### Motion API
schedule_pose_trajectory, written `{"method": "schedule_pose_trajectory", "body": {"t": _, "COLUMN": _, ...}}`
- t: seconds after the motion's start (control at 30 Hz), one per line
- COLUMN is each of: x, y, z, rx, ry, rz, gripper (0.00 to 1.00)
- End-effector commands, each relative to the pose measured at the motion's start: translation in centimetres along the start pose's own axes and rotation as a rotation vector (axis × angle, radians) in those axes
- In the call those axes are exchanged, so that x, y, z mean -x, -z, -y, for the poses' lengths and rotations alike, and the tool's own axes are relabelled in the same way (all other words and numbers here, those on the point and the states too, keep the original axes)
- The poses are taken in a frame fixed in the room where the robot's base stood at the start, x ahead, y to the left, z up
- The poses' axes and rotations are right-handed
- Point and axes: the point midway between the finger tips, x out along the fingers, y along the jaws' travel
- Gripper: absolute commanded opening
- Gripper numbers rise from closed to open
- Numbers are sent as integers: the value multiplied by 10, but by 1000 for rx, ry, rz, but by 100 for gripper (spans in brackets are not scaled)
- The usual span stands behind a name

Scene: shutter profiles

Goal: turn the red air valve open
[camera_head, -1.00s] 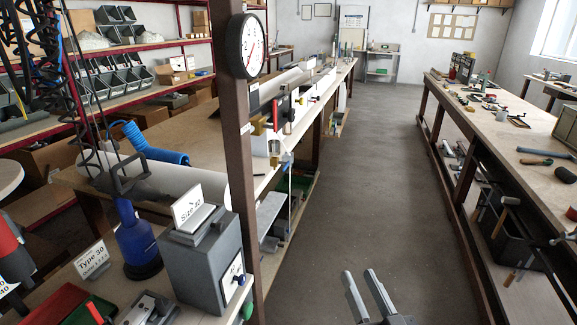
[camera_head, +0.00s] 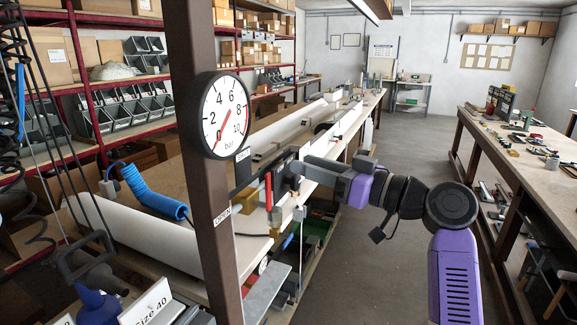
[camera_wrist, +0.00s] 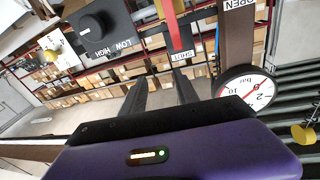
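The red air valve's lever (camera_head: 268,190) hangs upright beside the brown post in the head view. It also shows in the wrist view as a red bar (camera_wrist: 169,20) next to the SHUT label (camera_wrist: 182,55). The OPEN label (camera_head: 222,214) is lower on the post. My gripper (camera_head: 284,174) is at the lever's right in the head view. In the wrist view my gripper (camera_wrist: 160,82) has two dark fingers spread apart with nothing between them. The lever lies beyond their tips, and I cannot tell whether they touch it.
A round gauge (camera_head: 222,115) on the post (camera_head: 190,60) has its red needle near 0. A black box with a LOW/HIGH knob (camera_wrist: 92,27) is close by the lever in the wrist view. A blue coiled hose (camera_head: 155,195) lies on the bench. The aisle floor is clear.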

Motion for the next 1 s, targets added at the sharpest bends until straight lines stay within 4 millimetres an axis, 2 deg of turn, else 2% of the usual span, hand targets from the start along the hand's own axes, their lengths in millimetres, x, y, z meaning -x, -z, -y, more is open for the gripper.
{"method": "schedule_pose_trajectory", "body": {"t": 0.03, "x": -1, "y": -14, "z": 8, "rx": -1, "ry": 49, "rz": 25, "gripper": 36}}
{"method": "schedule_pose_trajectory", "body": {"t": 0.1, "x": -1, "y": -23, "z": 21, "rx": 15, "ry": 111, "rz": 47, "gripper": 36}}
{"method": "schedule_pose_trajectory", "body": {"t": 0.23, "x": 2, "y": -30, "z": 36, "rx": 62, "ry": 176, "rz": 71, "gripper": 36}}
{"method": "schedule_pose_trajectory", "body": {"t": 0.37, "x": -4, "y": -32, "z": 39, "rx": 86, "ry": 183, "rz": 78, "gripper": 36}}
{"method": "schedule_pose_trajectory", "body": {"t": 0.8, "x": -64, "y": -36, "z": 49, "rx": 85, "ry": 181, "rz": 78, "gripper": 36}}
{"method": "schedule_pose_trajectory", "body": {"t": 1.0, "x": -74, "y": -38, "z": 50, "rx": 85, "ry": 178, "rz": 77, "gripper": 36}}
